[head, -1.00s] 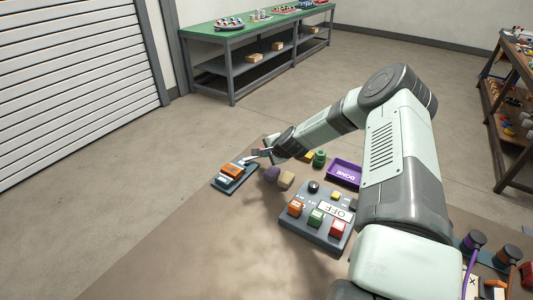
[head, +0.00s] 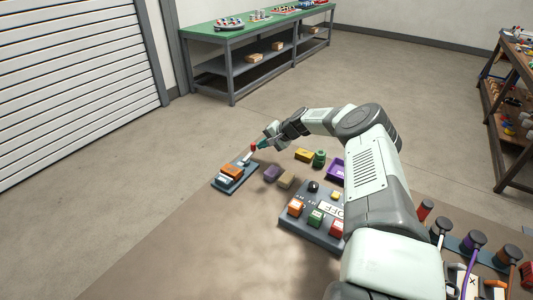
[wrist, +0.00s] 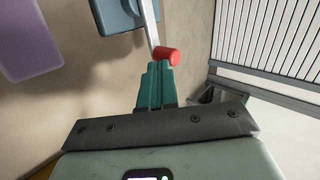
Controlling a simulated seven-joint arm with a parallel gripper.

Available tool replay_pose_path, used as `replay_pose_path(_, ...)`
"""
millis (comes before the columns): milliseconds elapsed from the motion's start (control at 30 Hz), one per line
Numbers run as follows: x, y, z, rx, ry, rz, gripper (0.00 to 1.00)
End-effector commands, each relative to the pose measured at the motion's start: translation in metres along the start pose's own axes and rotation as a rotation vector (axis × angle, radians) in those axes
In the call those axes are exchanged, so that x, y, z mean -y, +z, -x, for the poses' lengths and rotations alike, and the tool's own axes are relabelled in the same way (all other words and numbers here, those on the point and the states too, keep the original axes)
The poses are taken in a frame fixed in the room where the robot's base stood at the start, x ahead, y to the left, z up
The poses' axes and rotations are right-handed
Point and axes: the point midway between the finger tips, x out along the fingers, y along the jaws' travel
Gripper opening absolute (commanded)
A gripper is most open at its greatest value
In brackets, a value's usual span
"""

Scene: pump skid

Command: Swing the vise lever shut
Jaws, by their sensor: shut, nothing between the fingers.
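The vise (head: 234,180) is a dark blue base with an orange block and white parts on top, left of centre on the table in the head view. Its pale lever (head: 247,157) sticks up and away from the base and ends in a red knob (head: 253,148). In the wrist view the lever (wrist: 149,22) runs down from the blue base (wrist: 120,14) to the red knob (wrist: 168,55). My gripper (wrist: 157,66) has its teal fingers together and empty, with their tips right beside the knob. I cannot tell whether they touch it. It also shows in the head view (head: 260,144).
A purple block (head: 271,173), a tan block (head: 286,179), a yellow block (head: 304,155) and a green piece (head: 320,158) stand right of the vise. The table left of the panel is clear.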

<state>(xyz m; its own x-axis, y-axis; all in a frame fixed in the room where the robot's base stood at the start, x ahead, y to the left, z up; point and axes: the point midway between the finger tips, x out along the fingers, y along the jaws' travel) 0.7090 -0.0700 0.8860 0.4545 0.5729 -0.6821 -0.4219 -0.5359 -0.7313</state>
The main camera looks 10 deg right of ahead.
Motion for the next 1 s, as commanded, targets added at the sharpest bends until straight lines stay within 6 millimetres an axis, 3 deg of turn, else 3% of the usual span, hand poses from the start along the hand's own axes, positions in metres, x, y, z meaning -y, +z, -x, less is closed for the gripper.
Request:
replay_pose_path(500,0.02,-0.01,-0.022,-0.002,0.001,-0.001,0.0)
replay_pose_path(1000,0.026,-0.009,-0.029,0.002,0.0,-0.003,0.0)
